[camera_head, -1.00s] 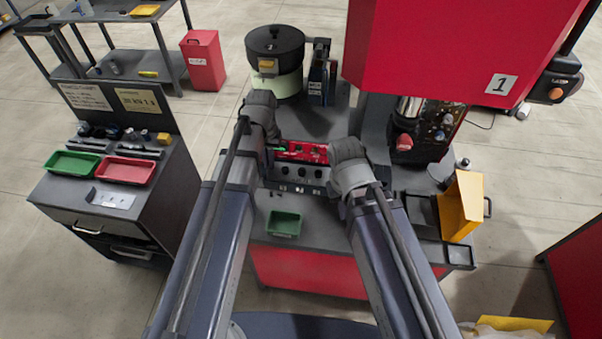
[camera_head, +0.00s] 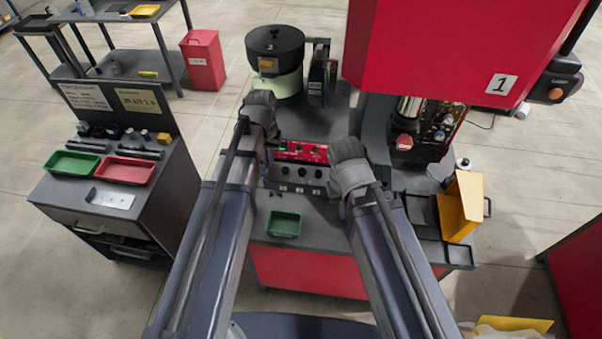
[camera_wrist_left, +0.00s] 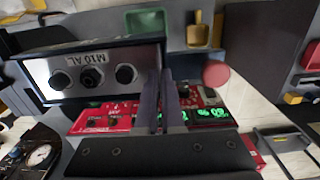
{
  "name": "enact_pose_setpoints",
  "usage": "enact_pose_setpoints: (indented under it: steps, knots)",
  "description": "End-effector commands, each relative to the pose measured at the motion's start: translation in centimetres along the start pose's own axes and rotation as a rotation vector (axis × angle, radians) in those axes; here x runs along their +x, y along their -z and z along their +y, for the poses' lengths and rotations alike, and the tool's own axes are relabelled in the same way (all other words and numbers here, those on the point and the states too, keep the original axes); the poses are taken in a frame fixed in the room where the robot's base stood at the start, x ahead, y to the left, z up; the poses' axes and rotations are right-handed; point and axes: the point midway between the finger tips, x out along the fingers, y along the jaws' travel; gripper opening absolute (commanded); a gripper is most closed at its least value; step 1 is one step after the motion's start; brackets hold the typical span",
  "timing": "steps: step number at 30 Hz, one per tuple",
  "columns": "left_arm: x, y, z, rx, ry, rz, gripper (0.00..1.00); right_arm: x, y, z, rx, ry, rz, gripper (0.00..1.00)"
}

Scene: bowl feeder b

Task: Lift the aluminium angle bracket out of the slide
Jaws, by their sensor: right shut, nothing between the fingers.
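I cannot pick out the aluminium angle bracket in either view. My left gripper (camera_head: 268,135) is over the bench beside the red control panel (camera_head: 302,152); its fingertips are hidden in the head view. In the left wrist view its two dark fingers (camera_wrist_left: 161,100) stand close together in front of the panel. I cannot see whether anything thin is between them.
The black bowl feeder (camera_head: 275,45) stands behind my left gripper. A large red machine housing (camera_head: 430,50) overhangs the bench at the right. A green tray (camera_head: 285,224) lies near the front edge. A yellow bin (camera_head: 460,207) is at the right corner.

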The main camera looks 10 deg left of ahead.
Motion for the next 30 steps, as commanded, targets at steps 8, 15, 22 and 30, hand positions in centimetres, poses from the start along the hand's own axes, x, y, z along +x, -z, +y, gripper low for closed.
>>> enact_pose_setpoints:
  steps: [8, 15, 22, 30]
  knots:
    - [-0.3, 0.0, 0.0, 0.000, 0.000, 0.000, 0.00, -0.3, 0.0, 0.0, 0.000, 0.000, 0.000, 0.00]
    - [-1.2, 0.0, 0.0, 0.000, -0.001, 0.000, 0.00, -1.2, -0.1, 0.1, 0.000, 0.000, 0.000, 0.00]
    - [-2.1, 0.0, 0.0, 0.000, -0.001, 0.000, 0.00, -2.0, -0.1, 0.2, 0.000, 0.000, 0.000, 0.00]
    - [-3.1, 0.0, 0.0, 0.000, -0.001, 0.000, 0.00, -3.1, -0.2, 0.3, 0.000, 0.000, 0.000, 0.00]
